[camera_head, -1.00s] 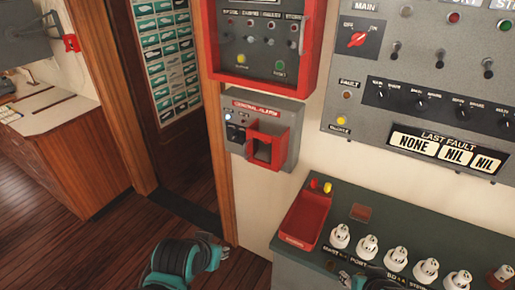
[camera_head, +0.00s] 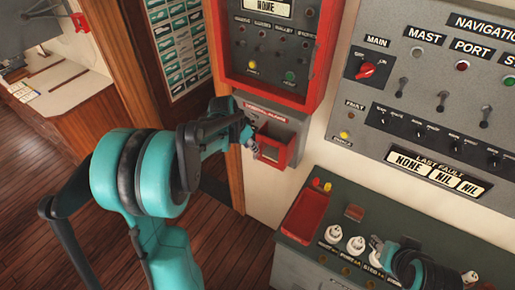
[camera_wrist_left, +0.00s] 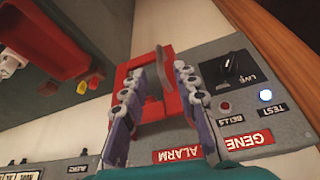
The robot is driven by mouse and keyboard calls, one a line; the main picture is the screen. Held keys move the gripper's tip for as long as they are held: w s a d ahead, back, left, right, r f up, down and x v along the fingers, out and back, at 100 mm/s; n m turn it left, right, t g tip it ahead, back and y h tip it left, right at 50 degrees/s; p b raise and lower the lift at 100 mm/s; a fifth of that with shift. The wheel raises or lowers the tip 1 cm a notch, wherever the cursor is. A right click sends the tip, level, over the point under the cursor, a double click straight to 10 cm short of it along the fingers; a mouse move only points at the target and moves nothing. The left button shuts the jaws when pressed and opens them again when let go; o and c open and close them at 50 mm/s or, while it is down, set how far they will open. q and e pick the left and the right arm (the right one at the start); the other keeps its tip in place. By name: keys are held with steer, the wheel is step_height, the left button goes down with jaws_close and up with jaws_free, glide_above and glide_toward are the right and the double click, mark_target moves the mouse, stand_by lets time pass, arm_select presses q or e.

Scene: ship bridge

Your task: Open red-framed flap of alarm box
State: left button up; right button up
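The grey alarm box (camera_head: 294,121) hangs on the wall below a red-framed panel. Its red-framed flap (camera_head: 279,150) is at the lower front, partly hidden by my left gripper (camera_head: 253,149). The left wrist view shows the red frame (camera_wrist_left: 151,129) close up. There my left gripper (camera_wrist_left: 158,72) has its two fingers apart, one on each side of a thin reddish-grey piece standing out from the frame. I cannot tell whether either finger touches it. My right gripper (camera_head: 384,245) is low over the green-topped console; its finger state is unclear.
A red tray (camera_head: 304,217) and several white plugs (camera_head: 356,246) sit on the console (camera_head: 340,205) below the box. A wooden door post (camera_head: 224,100) stands just left of the box. In the wrist view a black switch (camera_wrist_left: 229,68) is beside the frame.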

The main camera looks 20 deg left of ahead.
mark_target(254, 157)
arm_select(q)
steer(key=x, duration=0.6)
jaws_close()
